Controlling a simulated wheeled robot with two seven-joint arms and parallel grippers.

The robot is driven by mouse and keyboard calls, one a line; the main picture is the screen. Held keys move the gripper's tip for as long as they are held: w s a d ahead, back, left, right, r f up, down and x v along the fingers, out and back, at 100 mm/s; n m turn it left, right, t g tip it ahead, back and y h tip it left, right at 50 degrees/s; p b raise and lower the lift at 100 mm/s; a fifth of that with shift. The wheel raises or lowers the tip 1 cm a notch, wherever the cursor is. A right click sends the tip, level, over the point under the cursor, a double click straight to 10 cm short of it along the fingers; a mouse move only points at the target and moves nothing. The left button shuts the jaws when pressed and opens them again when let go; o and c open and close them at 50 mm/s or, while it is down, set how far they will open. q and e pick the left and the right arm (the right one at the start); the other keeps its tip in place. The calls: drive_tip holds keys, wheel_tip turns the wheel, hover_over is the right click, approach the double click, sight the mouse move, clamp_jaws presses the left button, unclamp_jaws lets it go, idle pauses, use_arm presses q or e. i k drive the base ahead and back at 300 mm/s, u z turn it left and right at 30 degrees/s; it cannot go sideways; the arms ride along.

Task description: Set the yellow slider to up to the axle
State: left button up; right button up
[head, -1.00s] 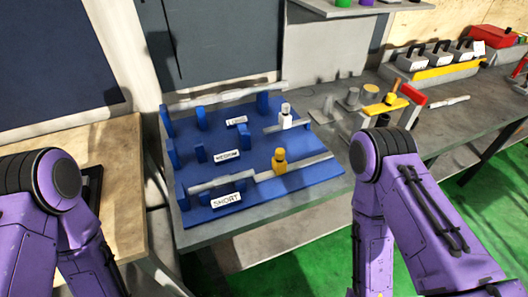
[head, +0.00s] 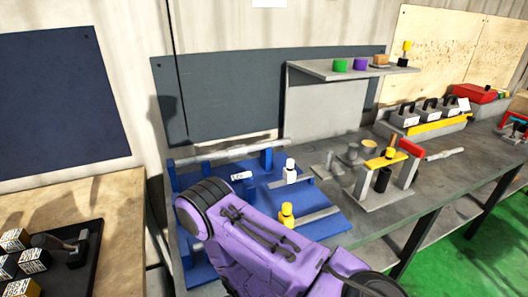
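A yellow slider (head: 287,215), shaped like a small bottle, stands upright on the near rail (head: 315,217) of the blue board (head: 330,226). A white slider (head: 290,171) of the same shape stands on the rail behind it. A grey axle (head: 225,151) lies across blue supports at the back of the board. The short axle at the front left is hidden behind a purple arm of mine (head: 265,235), so I cannot see the gap between it and the yellow slider. Neither of my grippers shows in the head view.
A grey bench fixture with a yellow bar (head: 386,160) and a red block stands right of the board. A shelf (head: 330,70) with coloured knobs is above. A wooden table with a black tray (head: 70,258) is at left. The right bench has free room.

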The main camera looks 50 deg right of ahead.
sight(285, 218)
drive_tip(key=k, duration=0.7)
drive_tip(key=z, duration=1.1)
drive_tip(key=i, duration=0.4)
